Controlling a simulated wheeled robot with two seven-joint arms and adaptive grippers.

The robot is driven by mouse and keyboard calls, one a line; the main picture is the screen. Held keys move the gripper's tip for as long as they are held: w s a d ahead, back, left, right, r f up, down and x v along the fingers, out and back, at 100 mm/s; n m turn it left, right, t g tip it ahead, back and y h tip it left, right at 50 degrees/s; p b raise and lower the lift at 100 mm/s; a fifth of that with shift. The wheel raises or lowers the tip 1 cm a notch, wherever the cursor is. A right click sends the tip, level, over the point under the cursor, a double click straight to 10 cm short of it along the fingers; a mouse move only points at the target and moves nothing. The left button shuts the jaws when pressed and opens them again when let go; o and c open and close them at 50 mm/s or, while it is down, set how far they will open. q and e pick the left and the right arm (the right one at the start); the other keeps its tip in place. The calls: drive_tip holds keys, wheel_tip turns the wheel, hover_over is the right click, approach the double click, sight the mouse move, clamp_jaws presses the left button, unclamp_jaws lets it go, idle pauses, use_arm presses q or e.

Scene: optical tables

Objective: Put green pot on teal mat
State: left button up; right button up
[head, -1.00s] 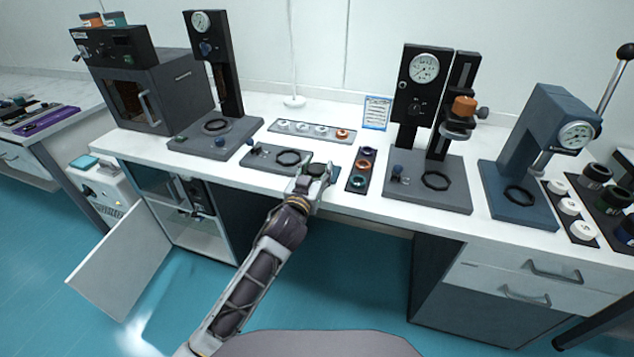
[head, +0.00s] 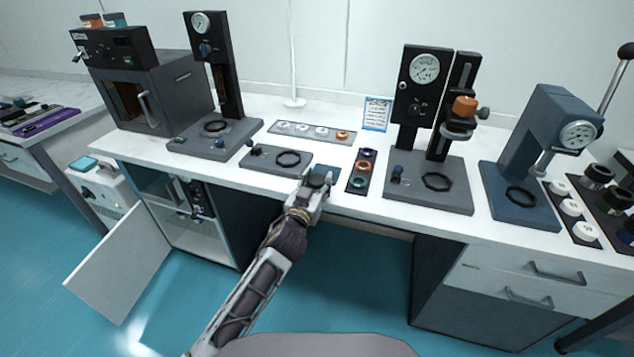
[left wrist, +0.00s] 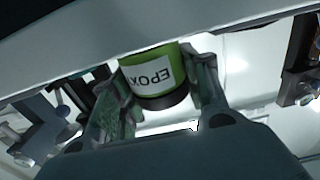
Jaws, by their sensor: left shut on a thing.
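My left gripper (head: 317,184) is shut on the green pot at the front edge of the middle table. In the left wrist view the green pot (left wrist: 179,68), with a white "EPOX…" label and a dark end, sits between the two fingers (left wrist: 161,88). In the head view only the pot's dark top (head: 318,177) shows clearly. A small teal mat (head: 333,178) lies on the table by the gripper, partly hidden by the hand and pot. I cannot tell whether the pot touches the mat. My right gripper is not in view.
A black strip with several coloured rings (head: 349,184) is close right of the gripper. A grey plate with a black ring (head: 262,160) lies to its left. A gauge press (head: 411,192) stands further right. An open cabinet door (head: 118,255) hangs below left.

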use_arm(q)
drive_tip(key=shift+f, duration=0.1)
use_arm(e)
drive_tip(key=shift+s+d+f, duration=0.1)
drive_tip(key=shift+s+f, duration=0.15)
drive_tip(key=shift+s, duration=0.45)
use_arm(q)
drive_tip(key=o, duration=1)
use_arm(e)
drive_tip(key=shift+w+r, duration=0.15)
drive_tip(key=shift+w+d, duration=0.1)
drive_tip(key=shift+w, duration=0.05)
